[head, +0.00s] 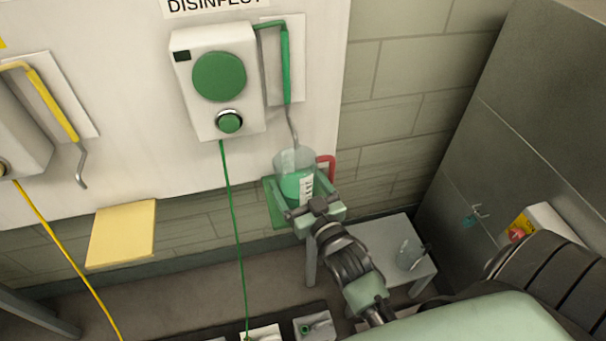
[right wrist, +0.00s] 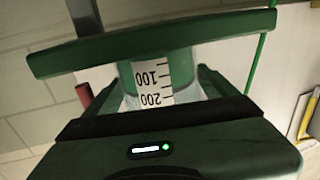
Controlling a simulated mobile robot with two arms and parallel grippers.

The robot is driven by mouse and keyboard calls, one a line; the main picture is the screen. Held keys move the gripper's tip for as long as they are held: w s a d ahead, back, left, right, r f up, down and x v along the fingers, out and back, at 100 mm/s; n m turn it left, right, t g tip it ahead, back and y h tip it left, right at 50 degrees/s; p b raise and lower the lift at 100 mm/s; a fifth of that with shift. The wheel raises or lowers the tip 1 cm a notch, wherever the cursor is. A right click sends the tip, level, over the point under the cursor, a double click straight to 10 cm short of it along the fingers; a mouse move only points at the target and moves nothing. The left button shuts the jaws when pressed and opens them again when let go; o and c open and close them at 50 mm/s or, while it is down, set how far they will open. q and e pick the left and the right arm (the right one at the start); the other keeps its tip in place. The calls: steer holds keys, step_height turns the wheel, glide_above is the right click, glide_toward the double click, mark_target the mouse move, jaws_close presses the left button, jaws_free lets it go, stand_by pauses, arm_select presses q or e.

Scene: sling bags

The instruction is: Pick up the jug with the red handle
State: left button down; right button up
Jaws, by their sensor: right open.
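The jug (head: 289,162) is clear with a red handle (head: 327,165) on its right side. It stands upright on a small green shelf (head: 270,206) under a bent spout and holds green liquid. My right gripper (head: 308,196) is open at the jug's front, with its fingers to either side. The right wrist view shows the jug's white scale (right wrist: 153,78) between the fingers, with part of the red handle (right wrist: 84,95) at the left. Whether the fingers touch the jug cannot be told. My left gripper is not in view.
A green-button dispenser (head: 219,75) hangs on the wall above, its green cable (head: 234,230) running down left of the shelf. A yellow shelf (head: 122,233) is further left. A clear jug (head: 408,253) stands on a grey table (head: 375,240) at the lower right.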

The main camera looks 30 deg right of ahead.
steer(key=w, duration=0.2)
steer(key=shift+w+d+f, duration=0.1)
steer(key=shift+w, duration=0.2)
steer(key=c, duration=1.5)
